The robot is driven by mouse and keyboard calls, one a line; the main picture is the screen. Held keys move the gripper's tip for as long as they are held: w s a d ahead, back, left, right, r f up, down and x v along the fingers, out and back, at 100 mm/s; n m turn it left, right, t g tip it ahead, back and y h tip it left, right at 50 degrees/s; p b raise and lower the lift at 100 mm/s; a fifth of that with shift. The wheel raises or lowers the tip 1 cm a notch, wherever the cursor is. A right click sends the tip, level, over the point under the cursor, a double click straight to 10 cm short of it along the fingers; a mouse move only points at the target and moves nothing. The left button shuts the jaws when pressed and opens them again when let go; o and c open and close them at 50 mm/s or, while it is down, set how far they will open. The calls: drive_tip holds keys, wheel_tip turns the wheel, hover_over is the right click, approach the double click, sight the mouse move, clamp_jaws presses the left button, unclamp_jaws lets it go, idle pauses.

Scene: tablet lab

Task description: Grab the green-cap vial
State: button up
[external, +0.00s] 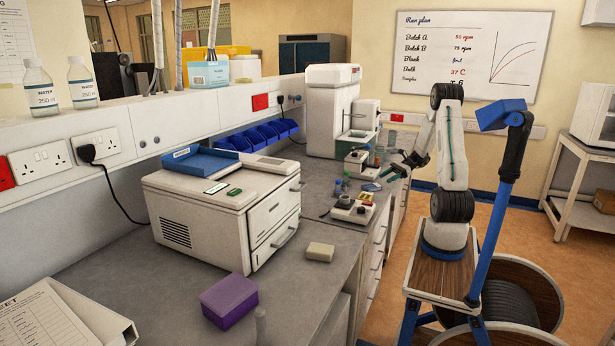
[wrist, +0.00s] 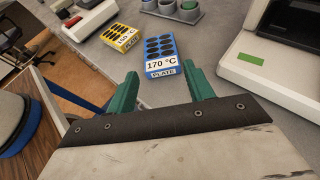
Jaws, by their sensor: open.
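My gripper (wrist: 159,76) is open and empty, its two green fingers spread above the bench in the wrist view. In the external view my gripper (external: 388,172) hangs over the bench's right edge, near small lab items. A grey holder (wrist: 172,12) at the top of the wrist view has round wells. A green round top (wrist: 188,5) shows in one well, cut by the picture's edge; it may be the green-cap vial, but I cannot tell for sure. It lies beyond my fingertips.
A blue block (wrist: 160,50) marked 170 °C lies just beyond my fingers, with a yellow block (wrist: 121,37) to its left. A white device (wrist: 285,45) with a green label stands at right. A large white machine (external: 222,205) and purple block (external: 229,300) sit on the bench.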

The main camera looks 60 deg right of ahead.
drive_tip(key=shift+n+g, duration=0.3)
drive_tip(key=shift+n, duration=0.3)
drive_tip(key=w+a+r, duration=0.1)
drive_tip(key=w, duration=0.1)
drive_tip(key=w+a+r, duration=0.1)
drive_tip(key=w+a, duration=0.1)
drive_tip(key=w, duration=0.1)
drive_tip(key=w+a+r, duration=0.1)
drive_tip(key=w+a, duration=0.1)
drive_tip(key=w, duration=0.1)
drive_tip(key=shift+a+r, duration=0.1)
drive_tip(key=shift+r, duration=0.1)
drive_tip(key=m+h, duration=0.2)
approach(347, 175)
drive_tip(key=w+a+f, duration=0.1)
drive_tip(key=a, duration=0.1)
drive_tip(key=shift+m+t+h, duration=0.3)
drive_tip(key=shift+m+t, duration=0.4)
drive_tip(key=w+f, duration=0.1)
drive_tip(key=w, duration=0.1)
drive_tip(key=w+a+f, duration=0.1)
drive_tip(key=w+f, duration=0.1)
drive_tip(key=w+a+f, duration=0.1)
drive_tip(key=w+f, duration=0.1)
drive_tip(key=shift+w, duration=0.1)
drive_tip(key=c, duration=1.1)
drive_tip(key=shift+o, duration=0.2)
